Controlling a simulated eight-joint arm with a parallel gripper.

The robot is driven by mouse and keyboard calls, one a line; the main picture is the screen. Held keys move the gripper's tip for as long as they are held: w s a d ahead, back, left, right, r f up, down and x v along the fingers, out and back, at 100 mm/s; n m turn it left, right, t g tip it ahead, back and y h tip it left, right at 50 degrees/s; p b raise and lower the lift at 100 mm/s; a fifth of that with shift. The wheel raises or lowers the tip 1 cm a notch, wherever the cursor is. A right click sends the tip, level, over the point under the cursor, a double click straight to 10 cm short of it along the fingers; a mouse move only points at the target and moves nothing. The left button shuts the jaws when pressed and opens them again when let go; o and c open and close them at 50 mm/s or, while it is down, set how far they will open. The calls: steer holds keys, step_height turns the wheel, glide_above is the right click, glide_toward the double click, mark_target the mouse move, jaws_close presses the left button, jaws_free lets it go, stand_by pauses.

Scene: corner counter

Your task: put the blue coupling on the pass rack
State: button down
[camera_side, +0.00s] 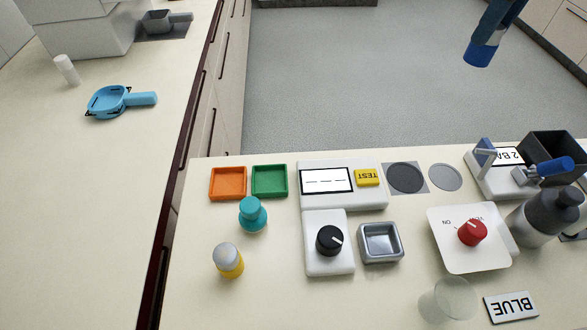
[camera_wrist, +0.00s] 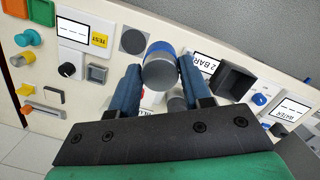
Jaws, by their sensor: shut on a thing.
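The blue coupling (camera_wrist: 160,68), a short cylinder with a grey end face and a blue band, is between the two blue fingers of my gripper (camera_wrist: 161,76) in the wrist view. My gripper is shut on it. In the side view the coupling (camera_side: 480,52) is at the top right, held high, with the grey floor behind it and well apart from the counter. No rack marked "pass" can be read. A green tray (camera_side: 269,181) and an orange tray (camera_side: 228,183) sit side by side at the counter's back left, both empty.
A test unit (camera_side: 344,201) with a yellow TEST button stands right of the trays. A teal part (camera_side: 252,215) and a yellow-and-grey cylinder (camera_side: 229,261) stand before them. A black bin (camera_side: 552,150), a grey bottle (camera_side: 545,220) and a red-knob plate (camera_side: 460,255) crowd the right.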

steer(key=s+a+f+n, duration=0.1)
steer(key=a+f+n, duration=0.15)
steer(key=a, duration=0.65)
steer(key=s+a+f+n, duration=0.15)
steer(key=a+f, duration=0.25)
steer(key=a, duration=0.6)
steer(key=s+a+f+n, duration=0.15)
steer(key=a+f, duration=0.25)
steer(key=a, duration=0.5)
steer(key=shift+y, duration=0.3)
steer(key=f, duration=0.7)
steer(key=shift+s+a+f, duration=0.15)
steer(key=shift+s+f, duration=0.1)
steer(key=shift+f, duration=0.15)
steer(key=shift+f, duration=0.2)
steer(key=shift+c, duration=2)
jaws_free()
